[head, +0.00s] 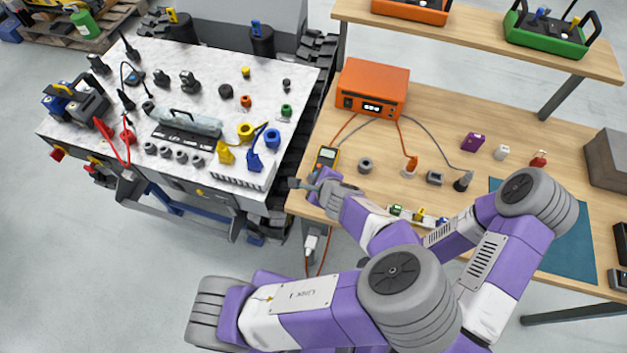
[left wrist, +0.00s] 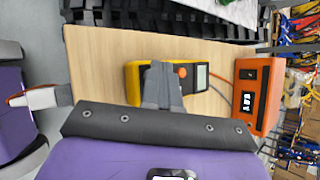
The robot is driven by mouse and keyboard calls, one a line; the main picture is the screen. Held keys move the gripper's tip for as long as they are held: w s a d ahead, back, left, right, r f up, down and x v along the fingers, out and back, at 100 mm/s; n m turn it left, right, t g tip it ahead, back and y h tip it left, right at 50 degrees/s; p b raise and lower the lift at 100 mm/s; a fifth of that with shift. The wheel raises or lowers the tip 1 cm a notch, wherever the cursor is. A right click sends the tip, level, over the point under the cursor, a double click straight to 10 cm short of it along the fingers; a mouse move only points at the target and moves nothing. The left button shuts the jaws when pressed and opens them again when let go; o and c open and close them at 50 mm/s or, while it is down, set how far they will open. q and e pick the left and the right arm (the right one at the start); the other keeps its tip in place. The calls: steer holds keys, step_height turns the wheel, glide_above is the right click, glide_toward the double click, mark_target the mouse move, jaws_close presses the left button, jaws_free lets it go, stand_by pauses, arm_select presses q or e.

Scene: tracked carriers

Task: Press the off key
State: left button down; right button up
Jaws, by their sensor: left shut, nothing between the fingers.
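A yellow multimeter (head: 325,160) with a dark face lies near the left end of the wooden bench. It also shows in the left wrist view (left wrist: 133,84), with a grey display (left wrist: 203,77) and a round orange-red key (left wrist: 181,71). I cannot read any lettering on the key. My left gripper (head: 313,184) is at the near side of the meter in the head view. In the left wrist view its shut, empty fingers (left wrist: 158,68) lie across the meter, beside the key, and hide part of its face. I cannot tell whether they touch it. My right gripper is not in view.
An orange power supply (head: 373,88) with a lit display stands behind the meter, its leads running over the bench (head: 440,125). A grey ring-like part (head: 365,165) lies right of the meter. A tracked carrier (head: 215,65) with many small parts stands at the left.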

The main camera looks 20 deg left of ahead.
arm_select(q)
steer(key=shift+r, duration=0.1)
steer(key=shift+r+p, duration=0.7)
steer(key=shift+r, duration=0.05)
step_height(320, 180, up, 5)
steer(key=p, duration=0.4)
stand_by(0.4)
steer(key=shift+f, duration=0.1)
stand_by(0.5)
